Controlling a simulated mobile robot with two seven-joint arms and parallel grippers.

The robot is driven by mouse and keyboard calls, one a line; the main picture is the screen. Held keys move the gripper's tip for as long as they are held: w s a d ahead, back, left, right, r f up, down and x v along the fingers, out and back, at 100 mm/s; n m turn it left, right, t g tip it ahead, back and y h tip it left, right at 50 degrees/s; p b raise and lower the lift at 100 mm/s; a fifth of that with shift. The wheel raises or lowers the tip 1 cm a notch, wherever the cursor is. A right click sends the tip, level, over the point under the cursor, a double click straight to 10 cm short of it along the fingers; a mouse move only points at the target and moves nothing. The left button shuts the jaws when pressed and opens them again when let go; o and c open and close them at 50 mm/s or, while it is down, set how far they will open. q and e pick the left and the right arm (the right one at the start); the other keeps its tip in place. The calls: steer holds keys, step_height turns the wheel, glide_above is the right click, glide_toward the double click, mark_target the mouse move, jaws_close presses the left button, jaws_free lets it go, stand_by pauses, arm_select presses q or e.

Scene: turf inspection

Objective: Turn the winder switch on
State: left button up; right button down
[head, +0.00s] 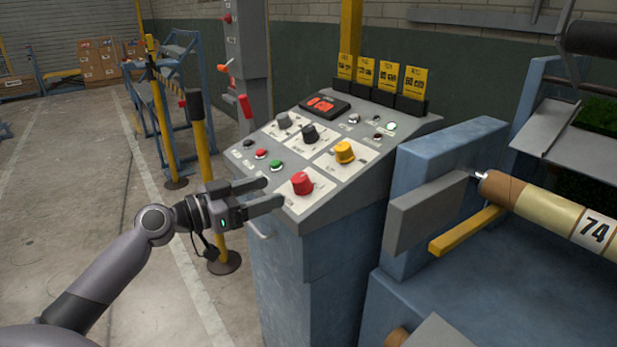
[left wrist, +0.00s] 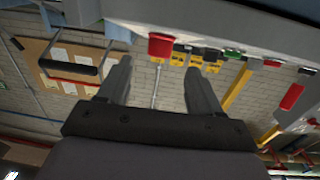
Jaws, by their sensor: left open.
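The sloped control panel (head: 345,165) stands on a blue cabinet and carries a red knob (head: 302,183), a yellow knob (head: 344,152), a black knob (head: 310,134) and a grey knob (head: 284,121). The labels are too small to read, so I cannot tell which one is the winder switch. My left gripper (head: 275,192) is open and empty at the panel's left front edge, its fingers pointing toward the red knob without touching it. The left wrist view shows a red knob (left wrist: 160,46) ahead, between and beyond the open fingers (left wrist: 158,74). My right gripper is not in view.
Small red and green buttons (head: 268,159) sit left of the knobs. A yellow post (head: 205,160) stands left of the cabinet. A blue machine with a roll (head: 555,212) is at the right.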

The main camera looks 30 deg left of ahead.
mark_target(293, 181)
arm_select(q)
steer(key=p+x, duration=0.2)
steer(key=x, duration=0.3)
steer(key=shift+w+r, duration=0.1)
steer(key=shift+r, duration=0.05)
steer(key=shift+x, duration=0.9)
steer(key=shift+d, duration=0.1)
